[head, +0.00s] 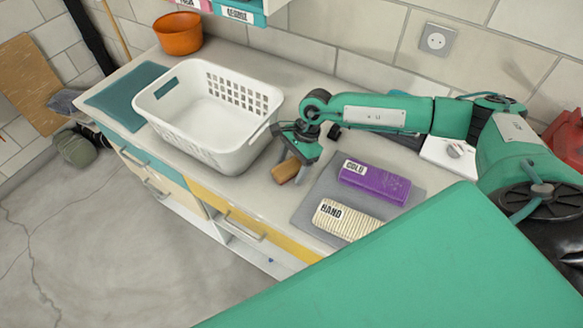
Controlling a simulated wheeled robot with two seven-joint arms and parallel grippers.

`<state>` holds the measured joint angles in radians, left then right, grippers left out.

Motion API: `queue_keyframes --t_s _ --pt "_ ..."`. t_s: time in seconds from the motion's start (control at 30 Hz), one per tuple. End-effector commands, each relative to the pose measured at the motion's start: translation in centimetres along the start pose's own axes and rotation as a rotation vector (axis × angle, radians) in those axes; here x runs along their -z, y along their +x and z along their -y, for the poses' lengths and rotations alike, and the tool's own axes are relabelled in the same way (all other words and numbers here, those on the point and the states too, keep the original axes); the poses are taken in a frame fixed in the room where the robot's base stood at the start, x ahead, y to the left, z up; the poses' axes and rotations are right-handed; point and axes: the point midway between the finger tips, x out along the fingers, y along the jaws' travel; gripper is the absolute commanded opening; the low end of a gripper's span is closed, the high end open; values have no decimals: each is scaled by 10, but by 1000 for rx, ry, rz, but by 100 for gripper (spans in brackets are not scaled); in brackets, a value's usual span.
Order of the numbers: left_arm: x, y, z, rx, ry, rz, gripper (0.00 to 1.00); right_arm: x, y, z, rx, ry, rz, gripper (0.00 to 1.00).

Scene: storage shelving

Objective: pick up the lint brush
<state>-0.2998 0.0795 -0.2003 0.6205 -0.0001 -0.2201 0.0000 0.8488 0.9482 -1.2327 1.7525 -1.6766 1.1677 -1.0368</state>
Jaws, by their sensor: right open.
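A small brown wooden-looking block (286,170), which looks like the lint brush, lies on the countertop between the white basket and the grey mat. Its far end is partly hidden by my right gripper (296,153). The right gripper is open and points down right at the brown piece, with its fingers close around or above the far end. I cannot tell whether they touch it. My left gripper is not in view.
An empty white basket (207,141) stands just left of the gripper. A purple "COLD" block (375,184) and a cream "HAND" block (343,219) lie on a grey mat (309,200) to the right. An orange pot (178,34) stands at the back left.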

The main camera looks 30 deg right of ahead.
Motion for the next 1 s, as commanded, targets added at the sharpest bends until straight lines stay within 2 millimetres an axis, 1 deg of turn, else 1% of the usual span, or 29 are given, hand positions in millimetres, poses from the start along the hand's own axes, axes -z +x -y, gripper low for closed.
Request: queue_keyframes --t_s 0.03,0.07,0.1,0.17,0.2,0.3,0.33,0.37,0.57,0.77,0.87,0.97,1.0 --pt "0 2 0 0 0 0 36 0 1 0 0 0 0 67" --pt "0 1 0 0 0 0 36 0 0 0 0 0 0 63" --pt "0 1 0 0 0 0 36 0 0 0 0 0 0 55" --pt "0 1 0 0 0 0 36 0 0 0 0 0 0 44" --pt "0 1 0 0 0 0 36 0 0 0 0 0 0 36" --pt "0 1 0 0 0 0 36 0 0 0 0 0 0 17" --pt "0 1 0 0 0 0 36 0 0 0 0 0 0 17" --pt "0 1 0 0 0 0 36 0 0 0 0 0 0 13" --pt "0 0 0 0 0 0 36 0 0 0 0 0 0 13" --pt "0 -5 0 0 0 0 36 -2 -5 0 1 -1 0 13" --pt "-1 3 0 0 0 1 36 -7 -17 1 4 -3 1 13" --pt "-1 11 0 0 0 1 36 -15 -38 1 6 -3 0 13" --pt "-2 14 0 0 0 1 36 -20 -48 1 6 -5 0 13"
